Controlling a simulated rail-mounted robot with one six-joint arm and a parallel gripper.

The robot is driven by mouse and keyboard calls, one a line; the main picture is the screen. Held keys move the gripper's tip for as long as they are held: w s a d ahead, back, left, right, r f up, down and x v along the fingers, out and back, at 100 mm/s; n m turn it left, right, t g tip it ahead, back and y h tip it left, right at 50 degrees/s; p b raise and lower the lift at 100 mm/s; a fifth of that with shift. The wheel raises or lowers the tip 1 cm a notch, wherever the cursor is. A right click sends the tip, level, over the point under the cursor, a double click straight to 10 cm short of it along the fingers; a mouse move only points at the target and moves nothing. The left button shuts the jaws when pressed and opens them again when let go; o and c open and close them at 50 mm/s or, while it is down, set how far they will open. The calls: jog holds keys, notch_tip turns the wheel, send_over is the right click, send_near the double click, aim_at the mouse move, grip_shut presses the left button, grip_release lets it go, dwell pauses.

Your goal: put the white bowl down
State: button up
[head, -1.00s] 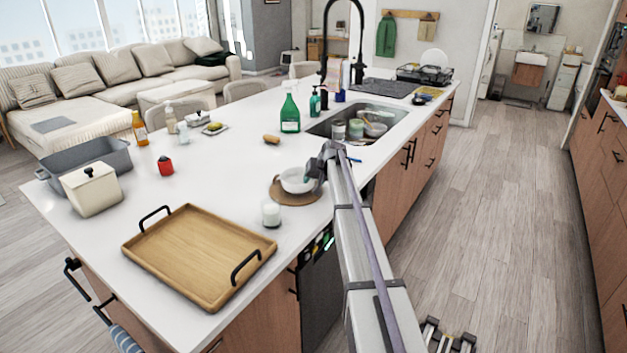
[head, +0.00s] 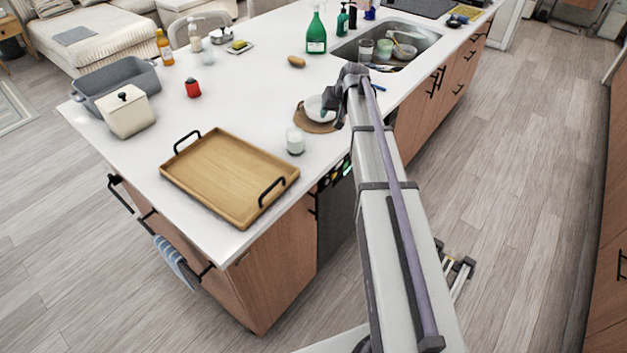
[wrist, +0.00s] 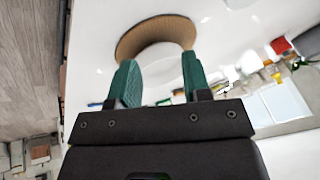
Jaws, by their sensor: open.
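The white bowl (head: 315,106) rests on a round brown mat (head: 306,124) near the front edge of the white island counter. My gripper (head: 331,101) is right beside the bowl at its right side and hides part of it. In the wrist view the two green fingers of my gripper (wrist: 158,62) stand apart, with the white bowl (wrist: 158,68) showing between and beyond them. The brown mat (wrist: 132,38) curves behind the bowl there. The fingers are open; whether either one touches the bowl's rim I cannot tell.
A white candle-like jar (head: 295,143) stands close in front of the mat. A wooden tray (head: 225,175) lies left of it. The sink (head: 405,38), holding dishes, is behind to the right. A brown oval item (head: 296,62) lies behind the mat.

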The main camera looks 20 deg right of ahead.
jog(key=s+a+n+g, duration=0.1)
jog(key=s+a, duration=0.5)
jog(key=s, duration=0.4)
jog(key=s+a+f+n+g+h, duration=0.1)
jog(key=s+a+g, duration=0.1)
jog(key=s+a, duration=0.5)
jog(key=s+a+n+g+h, duration=0.1)
jog(key=s+a, duration=0.5)
jog(key=s, duration=0.7)
jog(key=shift+s+a+f+g, duration=0.15)
jog(key=shift+s+f+g, duration=0.05)
jog(key=shift+f+g, duration=0.2)
